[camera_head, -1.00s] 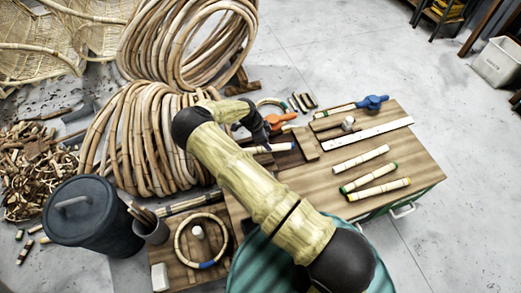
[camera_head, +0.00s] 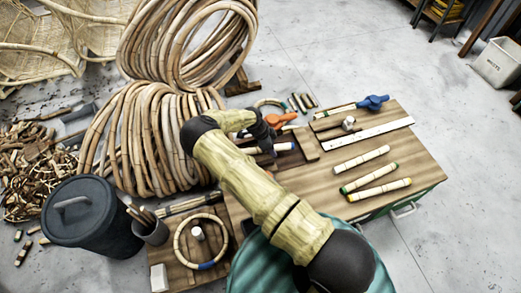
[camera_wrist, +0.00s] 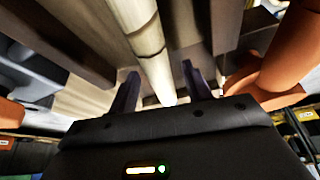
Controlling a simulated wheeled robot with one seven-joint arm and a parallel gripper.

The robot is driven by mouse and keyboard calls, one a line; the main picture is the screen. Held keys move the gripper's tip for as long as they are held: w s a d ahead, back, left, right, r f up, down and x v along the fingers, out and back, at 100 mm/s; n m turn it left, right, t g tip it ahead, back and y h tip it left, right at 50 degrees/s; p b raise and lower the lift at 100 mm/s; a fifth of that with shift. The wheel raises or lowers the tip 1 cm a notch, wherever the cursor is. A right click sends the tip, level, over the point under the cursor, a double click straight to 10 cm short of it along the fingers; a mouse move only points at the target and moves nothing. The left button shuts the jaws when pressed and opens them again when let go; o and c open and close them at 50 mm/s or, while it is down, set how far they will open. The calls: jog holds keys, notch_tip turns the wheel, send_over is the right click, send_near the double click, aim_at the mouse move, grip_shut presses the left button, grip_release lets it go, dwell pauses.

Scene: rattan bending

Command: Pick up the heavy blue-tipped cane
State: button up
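The blue-tipped cane (camera_head: 285,147) lies in a dark wooden holder (camera_head: 306,143) at the left of the workbench in the head view. My gripper (camera_head: 269,141) is low over this cane. In the wrist view, a pale cane (camera_wrist: 150,45) runs between the two fingers of my gripper (camera_wrist: 160,82). The fingers are apart, with a gap on each side of the cane. The blue end is not visible there.
Three other canes lie right of the holder: one pale (camera_head: 361,158), one green-tipped (camera_head: 369,177), one yellow-tipped (camera_head: 379,190). An orange clamp (camera_head: 280,120) is close beside my gripper. A blue clamp (camera_head: 372,102) and a white ruler (camera_head: 367,134) are farther right.

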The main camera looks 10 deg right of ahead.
grip_shut()
jog(key=shift+r, duration=0.1)
notch_tip(320, 180, up, 10)
jog(key=p, duration=0.1)
jog(key=shift+p, duration=0.3)
dwell(0.5)
notch_tip(320, 180, up, 15)
jog(key=s+d+n+t+y, duration=0.2)
jog(key=n+t+y, duration=0.1)
jog(key=n, duration=1.1)
jog(key=shift+s+t, duration=0.2)
jog(key=shift+t, duration=0.5)
